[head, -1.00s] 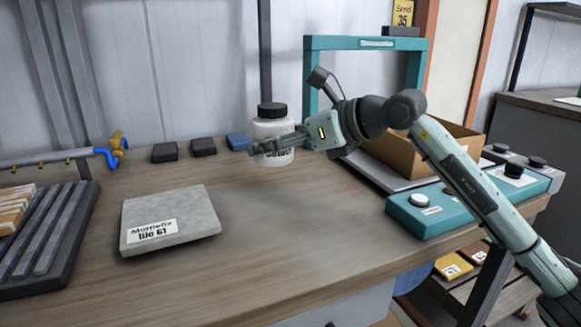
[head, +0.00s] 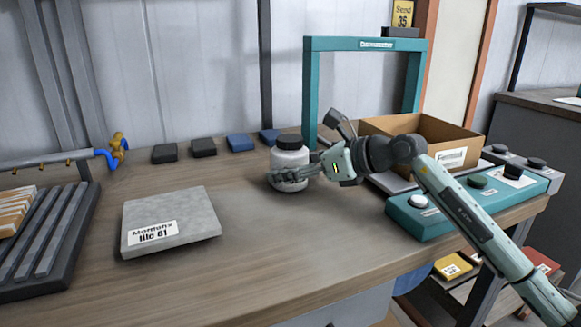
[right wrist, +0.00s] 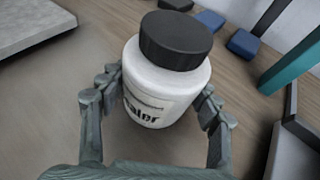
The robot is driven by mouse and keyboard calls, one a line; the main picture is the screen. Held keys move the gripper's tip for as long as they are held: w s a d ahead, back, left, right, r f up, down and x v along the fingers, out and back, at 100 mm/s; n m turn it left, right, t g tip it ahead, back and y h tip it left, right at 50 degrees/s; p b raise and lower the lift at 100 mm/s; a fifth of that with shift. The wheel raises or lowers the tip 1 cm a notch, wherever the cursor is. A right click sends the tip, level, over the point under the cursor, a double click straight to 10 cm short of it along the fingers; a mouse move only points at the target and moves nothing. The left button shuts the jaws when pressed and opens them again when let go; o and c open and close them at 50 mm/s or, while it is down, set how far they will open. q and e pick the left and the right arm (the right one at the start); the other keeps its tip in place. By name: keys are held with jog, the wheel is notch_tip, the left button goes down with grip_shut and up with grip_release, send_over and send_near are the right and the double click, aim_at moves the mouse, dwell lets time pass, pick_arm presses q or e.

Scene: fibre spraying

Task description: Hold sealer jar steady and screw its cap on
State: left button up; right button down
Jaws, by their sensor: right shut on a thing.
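The sealer jar (head: 289,159) is a white, upright jar with a label reading "...aler", and it stands at or just above the middle back of the workbench. A black cap (head: 289,141) sits level on its top; I cannot tell whether it is threaded tight. My right gripper (head: 287,177) is shut on the jar's body below the cap. In the right wrist view, the jar (right wrist: 150,108) sits between the two fingers (right wrist: 158,100), with its black cap (right wrist: 176,40) above them. My left gripper is not in view.
A grey tile (head: 170,216) lies left on the bench (head: 250,260). Black and blue blocks (head: 240,142) line the back. A teal frame (head: 310,90), a cardboard box (head: 430,130) and a teal button panel (head: 450,212) stand right. The bench front is clear.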

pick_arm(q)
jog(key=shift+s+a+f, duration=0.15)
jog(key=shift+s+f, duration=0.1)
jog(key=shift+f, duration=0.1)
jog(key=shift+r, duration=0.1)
pick_arm(e)
jog(key=shift+c, duration=2)
grip_release()
jog(key=shift+f, duration=0.1)
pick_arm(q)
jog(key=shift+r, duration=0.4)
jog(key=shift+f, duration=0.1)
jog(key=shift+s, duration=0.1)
